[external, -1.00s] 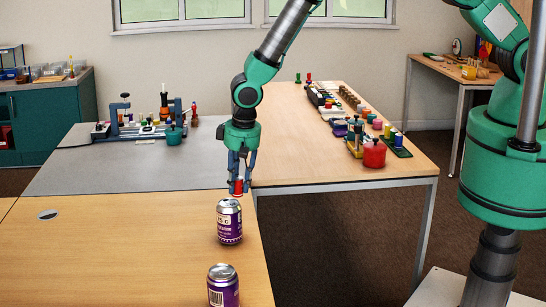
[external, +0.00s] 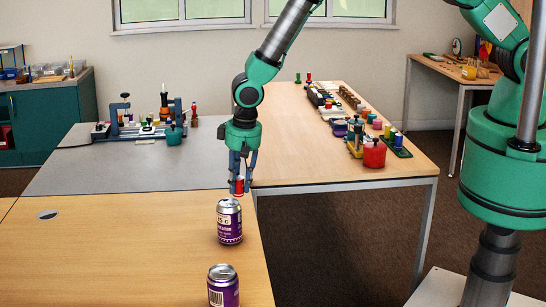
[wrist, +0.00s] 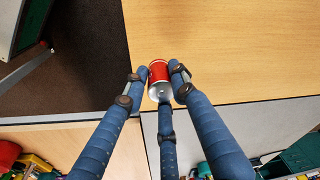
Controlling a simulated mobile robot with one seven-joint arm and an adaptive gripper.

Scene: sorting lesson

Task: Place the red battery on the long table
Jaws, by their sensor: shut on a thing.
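The red battery (external: 238,188) is a small red cylinder with a pale metal end. My gripper (external: 238,184) is shut on it, pointing down. In the wrist view the red battery (wrist: 159,72) sits between the blue fingers of my gripper (wrist: 160,80). It is held in the air near where the front wooden table, the grey table and the long table meet. The long wooden table (external: 290,172) stretches back on the right in the external view. Its near left part is bare.
Two purple cans, one (external: 229,224) just below my gripper in the picture and one (external: 223,287) nearer, stand on the front wooden table (external: 110,250). A red pot (external: 374,154) and several small items line the long table's right side. A rack (external: 140,122) stands on the grey table (external: 130,172).

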